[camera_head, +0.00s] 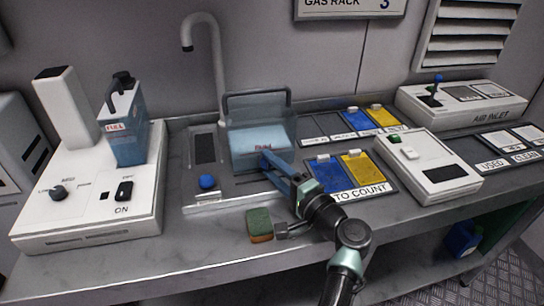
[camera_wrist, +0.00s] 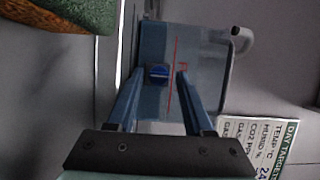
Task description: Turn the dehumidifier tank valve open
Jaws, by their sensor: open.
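The translucent blue tank (camera_head: 258,115), with a grey handle and a red mark, stands at the sink below the tap. It fills the middle of the wrist view (camera_wrist: 207,95), with a red line across it. A round blue valve knob (camera_wrist: 158,74) with a bar across it sits on its face. My gripper (camera_head: 266,160) is at the tank's front, fingers pointing at it. In the wrist view the open fingers (camera_wrist: 159,72) lie either side of the knob; I cannot tell whether they touch it. In the head view the gripper hides the knob.
A green-and-orange sponge (camera_head: 260,224) lies by my wrist. A blue knob (camera_head: 207,182) is on the sink panel, below the tap (camera_head: 217,60). Another blue jug (camera_head: 128,130) stands on the white machine (camera_head: 90,190) at left. Blue and yellow cards (camera_head: 340,172) lie right.

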